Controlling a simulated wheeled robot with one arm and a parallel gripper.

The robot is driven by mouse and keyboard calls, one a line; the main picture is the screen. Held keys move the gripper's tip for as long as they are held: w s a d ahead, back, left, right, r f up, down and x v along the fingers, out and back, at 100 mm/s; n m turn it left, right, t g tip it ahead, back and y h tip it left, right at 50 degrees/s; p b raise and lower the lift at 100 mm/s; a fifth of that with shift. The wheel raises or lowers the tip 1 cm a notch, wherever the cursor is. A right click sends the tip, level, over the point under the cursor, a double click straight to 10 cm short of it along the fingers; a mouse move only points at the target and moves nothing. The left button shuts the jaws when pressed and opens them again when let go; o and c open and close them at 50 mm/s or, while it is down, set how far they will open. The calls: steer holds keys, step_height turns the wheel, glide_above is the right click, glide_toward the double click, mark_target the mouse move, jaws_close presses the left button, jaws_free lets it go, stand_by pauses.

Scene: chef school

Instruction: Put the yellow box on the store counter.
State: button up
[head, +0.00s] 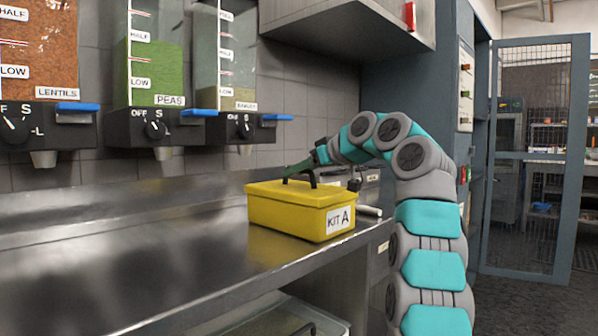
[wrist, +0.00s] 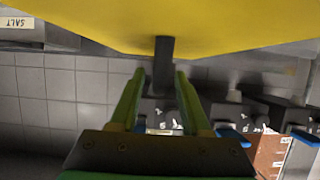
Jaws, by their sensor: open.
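The yellow box (head: 285,212) has a black handle (head: 300,178) on its lid and a "KIT A" label. It sits upright near the front edge of a steel counter (head: 130,265). My gripper (head: 300,166) is at the handle, above the lid. In the wrist view the box (wrist: 200,22) fills the top edge. There the dark handle (wrist: 163,50) lies between the tips of my two green fingers (wrist: 160,74), which are apart. I cannot tell whether they touch it. At the right, a pale worktop (head: 562,157) shows behind a mesh door; I cannot tell if it is the store counter.
Dispensers of lentils (head: 40,60), peas (head: 155,75) and another food (head: 222,60) hang on the wall above the counter. A cabinet (head: 350,22) overhangs the back. A framed mesh door (head: 530,240) stands at the right. The counter's left part is clear.

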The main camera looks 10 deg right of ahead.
steer(key=v, duration=1.2)
